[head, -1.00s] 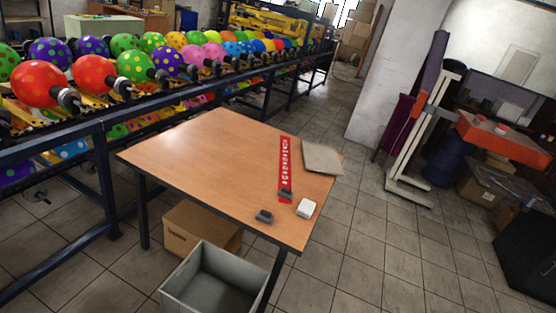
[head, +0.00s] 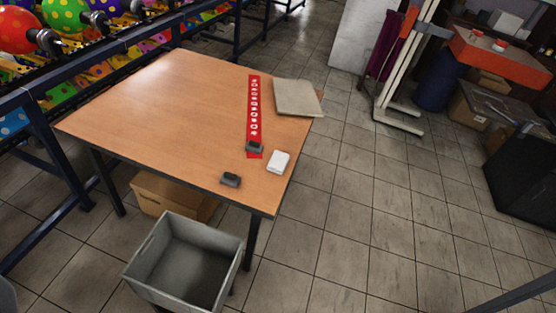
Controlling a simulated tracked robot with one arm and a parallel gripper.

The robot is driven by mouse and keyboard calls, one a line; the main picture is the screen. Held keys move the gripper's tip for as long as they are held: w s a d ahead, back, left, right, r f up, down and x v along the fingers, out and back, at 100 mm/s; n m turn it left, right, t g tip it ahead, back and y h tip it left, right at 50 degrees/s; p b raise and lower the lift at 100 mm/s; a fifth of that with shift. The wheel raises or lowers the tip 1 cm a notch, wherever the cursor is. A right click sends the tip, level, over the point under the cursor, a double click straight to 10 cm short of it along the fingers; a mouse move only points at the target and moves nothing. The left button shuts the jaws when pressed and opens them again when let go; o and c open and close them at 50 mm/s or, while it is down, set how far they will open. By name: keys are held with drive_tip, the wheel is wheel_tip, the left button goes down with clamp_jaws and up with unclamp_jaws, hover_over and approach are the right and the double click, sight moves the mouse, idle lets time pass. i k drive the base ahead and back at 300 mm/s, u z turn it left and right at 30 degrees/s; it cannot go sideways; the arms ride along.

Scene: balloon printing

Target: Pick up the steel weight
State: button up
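Two small dark grey blocks are on the wooden table. One dark block (head: 231,180) lies near the table's front edge. The other dark block (head: 254,147) rests on the lower end of a red strip (head: 254,105) with white marks. Either could be the steel weight; I cannot tell which at this size. My gripper is not in view, and nothing is seen touching either block.
The wooden table (head: 150,110) is mostly bare on its left. A white block (head: 278,161) and a beige pad (head: 298,97) lie at its right side. A grey open bin (head: 150,275) and cardboard box (head: 165,200) stand below. Tiled floor is free to the right.

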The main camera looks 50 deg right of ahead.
sight(229, 179)
drive_tip(key=z, duration=0.65)
drive_tip(key=i, duration=1.05)
drive_tip(key=u, duration=0.05)
